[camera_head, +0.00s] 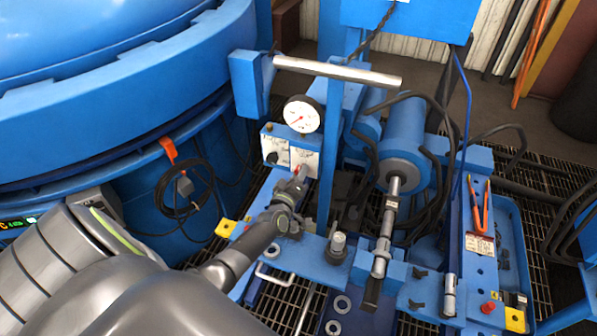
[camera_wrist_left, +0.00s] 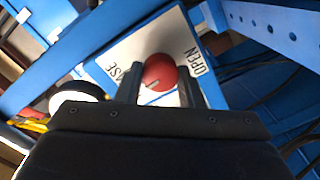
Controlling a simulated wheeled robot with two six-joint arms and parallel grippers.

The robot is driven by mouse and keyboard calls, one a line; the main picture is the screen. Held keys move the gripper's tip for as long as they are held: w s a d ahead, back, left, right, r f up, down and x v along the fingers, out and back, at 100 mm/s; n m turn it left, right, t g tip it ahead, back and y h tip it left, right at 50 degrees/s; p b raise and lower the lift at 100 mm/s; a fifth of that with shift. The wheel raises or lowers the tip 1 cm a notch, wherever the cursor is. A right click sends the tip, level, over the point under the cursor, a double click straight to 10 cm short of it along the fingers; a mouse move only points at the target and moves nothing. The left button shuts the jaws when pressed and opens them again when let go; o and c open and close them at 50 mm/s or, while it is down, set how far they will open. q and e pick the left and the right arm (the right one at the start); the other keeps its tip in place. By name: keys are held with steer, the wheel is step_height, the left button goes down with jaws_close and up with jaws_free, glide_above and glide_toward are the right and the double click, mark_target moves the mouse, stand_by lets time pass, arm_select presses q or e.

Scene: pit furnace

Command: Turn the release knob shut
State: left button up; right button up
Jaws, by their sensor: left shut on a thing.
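The release knob (camera_wrist_left: 159,70) is red and round, with a small pointer mark on its face. It sits on a white label plate (camera_wrist_left: 125,58); "OPEN" reads to its right and partly hidden letters ending in "SE" to its left. My left gripper (camera_wrist_left: 162,84) has one finger on each side of the knob and is shut on it. In the head view my left gripper (camera_head: 298,180) reaches up to the right-hand white plate (camera_head: 307,158) on the blue control box, largely hiding the knob. My right gripper is not in view.
A pressure gauge (camera_head: 301,115) stands just above the plates, and a black knob (camera_head: 271,158) sits on the left-hand plate. A blue upright post (camera_head: 331,150) is close on the right. A steel bar (camera_head: 340,72) crosses above. The large blue furnace (camera_head: 120,100) fills the left.

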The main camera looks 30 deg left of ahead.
arm_select(q)
steer(key=shift+m+p, duration=0.4)
steer(key=shift+m, duration=0.4)
steer(key=o, duration=1)
steer(key=shift+s, duration=0.1)
steer(key=v, duration=1.7)
